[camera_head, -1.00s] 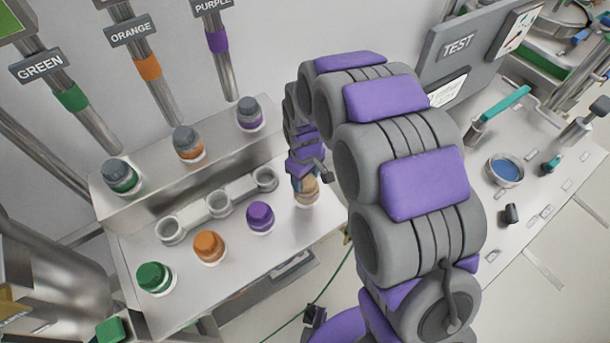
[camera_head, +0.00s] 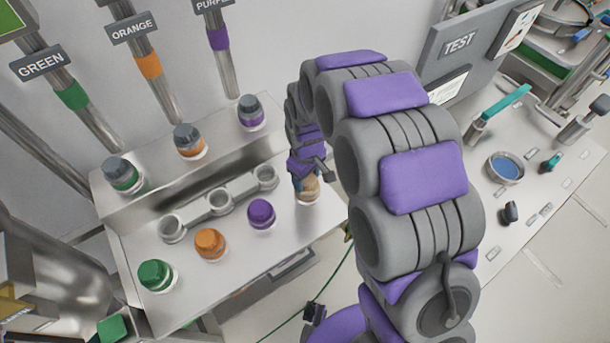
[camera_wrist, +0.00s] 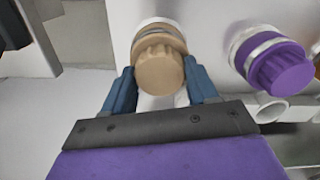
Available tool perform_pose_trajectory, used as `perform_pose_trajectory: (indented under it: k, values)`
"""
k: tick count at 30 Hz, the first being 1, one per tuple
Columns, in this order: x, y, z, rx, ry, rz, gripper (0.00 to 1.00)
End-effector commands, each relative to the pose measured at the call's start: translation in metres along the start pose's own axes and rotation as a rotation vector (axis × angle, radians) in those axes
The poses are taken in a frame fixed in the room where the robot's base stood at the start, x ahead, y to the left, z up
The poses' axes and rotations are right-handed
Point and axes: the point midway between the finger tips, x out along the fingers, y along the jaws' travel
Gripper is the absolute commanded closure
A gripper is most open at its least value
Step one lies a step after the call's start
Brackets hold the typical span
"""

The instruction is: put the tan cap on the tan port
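The tan cap (camera_wrist: 160,70) stands between the two blue fingers of my gripper (camera_wrist: 160,82) in the wrist view. One finger is close on each side of it; contact or a firm hold cannot be made out. A tan ring shows behind the cap. In the camera_head view the tan cap (camera_head: 307,189) is upright at the right end of the front row of caps. My gripper (camera_head: 305,178) is right at it and hides its upper left part. I cannot tell which part, if any, is the tan port.
Purple (camera_head: 261,214), orange (camera_head: 210,244) and green (camera_head: 156,275) caps continue the row to the left. Behind them is a rack with empty grey rings (camera_head: 220,200). Darker-topped bottles (camera_head: 188,141) stand on the raised ledge. The right bench holds a blue dish (camera_head: 505,169).

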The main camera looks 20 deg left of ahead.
Motion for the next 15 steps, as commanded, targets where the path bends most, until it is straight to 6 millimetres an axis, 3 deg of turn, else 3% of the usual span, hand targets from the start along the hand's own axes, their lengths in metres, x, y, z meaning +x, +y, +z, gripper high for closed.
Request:
perform_pose_trajectory:
  k: [6, 15]
  values:
    - [0.0022, -0.0011, 0.0020, 0.000, -0.007, -0.003, 0.15]
    - [0.0011, -0.0028, 0.0004, 0.000, -0.006, -0.001, 0.15]
